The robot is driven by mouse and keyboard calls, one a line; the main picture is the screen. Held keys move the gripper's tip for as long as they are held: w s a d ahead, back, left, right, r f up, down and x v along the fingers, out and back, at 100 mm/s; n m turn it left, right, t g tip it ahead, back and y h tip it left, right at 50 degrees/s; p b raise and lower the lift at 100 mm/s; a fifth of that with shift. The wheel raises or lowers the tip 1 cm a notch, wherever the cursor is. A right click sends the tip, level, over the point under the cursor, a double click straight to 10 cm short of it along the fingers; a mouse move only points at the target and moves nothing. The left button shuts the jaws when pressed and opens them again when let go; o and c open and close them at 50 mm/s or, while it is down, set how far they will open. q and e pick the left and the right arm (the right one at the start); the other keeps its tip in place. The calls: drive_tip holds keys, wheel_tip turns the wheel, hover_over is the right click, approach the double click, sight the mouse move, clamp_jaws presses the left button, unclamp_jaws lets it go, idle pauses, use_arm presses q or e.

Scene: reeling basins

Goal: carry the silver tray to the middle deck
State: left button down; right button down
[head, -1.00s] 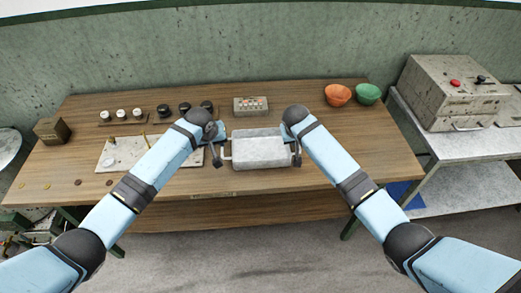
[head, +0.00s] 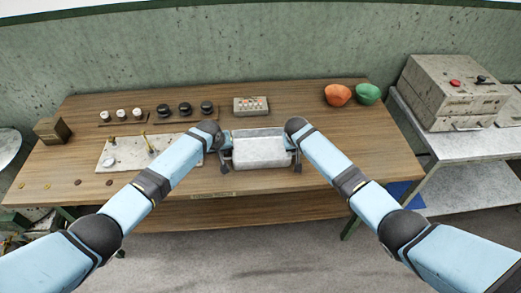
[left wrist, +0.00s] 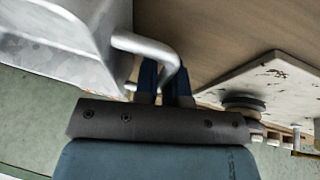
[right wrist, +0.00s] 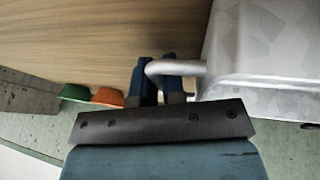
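The silver tray (head: 259,153) is in front of me at the table's front middle, between my two grippers. In the head view I cannot tell whether it touches the tabletop. My left gripper (left wrist: 165,82) has its blue fingers closed around the tray's left handle (left wrist: 150,46). My right gripper (right wrist: 155,82) has its fingers around the right handle (right wrist: 180,67). Both wrist views show the tray's side wall next to the fingers. No deck is named for certain; a grey-white stand (head: 440,160) with a lower shelf (head: 470,187) is at the right.
The wooden table (head: 330,130) bears a white board (head: 125,150), several small black and white pots, a small rack (head: 251,105), an orange bowl (head: 337,95) and a green bowl (head: 368,93). A box-shaped machine (head: 450,95) stands on the right stand.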

use_arm(q)
drive_tip(key=shift+r, duration=0.1)
use_arm(e)
drive_tip(key=shift+r, duration=0.1)
